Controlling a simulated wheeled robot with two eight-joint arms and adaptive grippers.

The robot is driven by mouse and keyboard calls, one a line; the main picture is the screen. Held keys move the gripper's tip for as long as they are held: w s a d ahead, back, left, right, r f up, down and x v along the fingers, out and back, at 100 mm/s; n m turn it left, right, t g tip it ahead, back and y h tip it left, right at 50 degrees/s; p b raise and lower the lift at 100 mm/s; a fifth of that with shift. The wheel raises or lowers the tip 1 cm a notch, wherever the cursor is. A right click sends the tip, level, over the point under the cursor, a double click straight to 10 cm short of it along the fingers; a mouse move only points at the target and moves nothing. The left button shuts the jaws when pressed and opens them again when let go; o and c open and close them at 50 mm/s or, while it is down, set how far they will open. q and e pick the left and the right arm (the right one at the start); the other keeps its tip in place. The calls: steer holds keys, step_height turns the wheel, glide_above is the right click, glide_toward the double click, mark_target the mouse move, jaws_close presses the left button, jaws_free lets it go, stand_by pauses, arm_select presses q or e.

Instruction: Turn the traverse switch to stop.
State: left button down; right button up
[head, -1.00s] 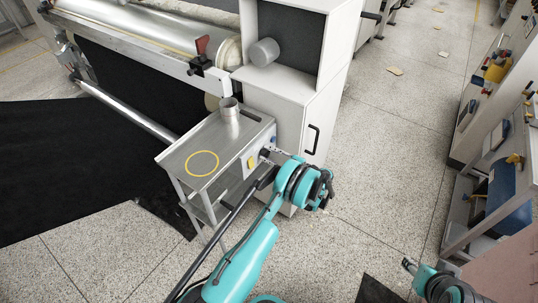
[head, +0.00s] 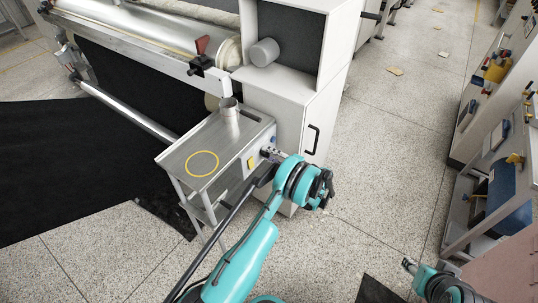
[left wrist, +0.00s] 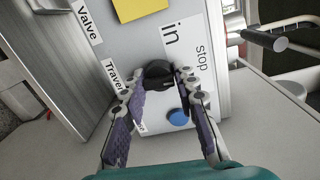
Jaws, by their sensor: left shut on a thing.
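The traverse switch is a black rotary knob (left wrist: 158,74) on the grey panel of a small side table (head: 203,150). Labels beside it read "Traver", "in" and "stop" (left wrist: 201,54); the first is partly covered. My left gripper (left wrist: 160,82) is shut on the knob, with one purple-padded finger on each side. In the head view the left gripper (head: 269,153) meets the panel, and the wrist hides most of the knob. Which way the knob points is not clear. My right arm shows at the lower right, and its gripper (head: 409,265) is only partly visible.
A blue button (left wrist: 178,117) sits just below the knob, close to the fingers. A yellow note (left wrist: 140,8) and a "Valve" label (left wrist: 88,22) are on the same panel.

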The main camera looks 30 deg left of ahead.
arm_select(q)
steer(key=shift+n, duration=0.6)
steer(key=c, duration=1.2)
jaws_free()
steer(key=d, duration=1.2)
steer(key=shift+s+r, duration=0.25)
steer(key=shift+r, duration=0.15)
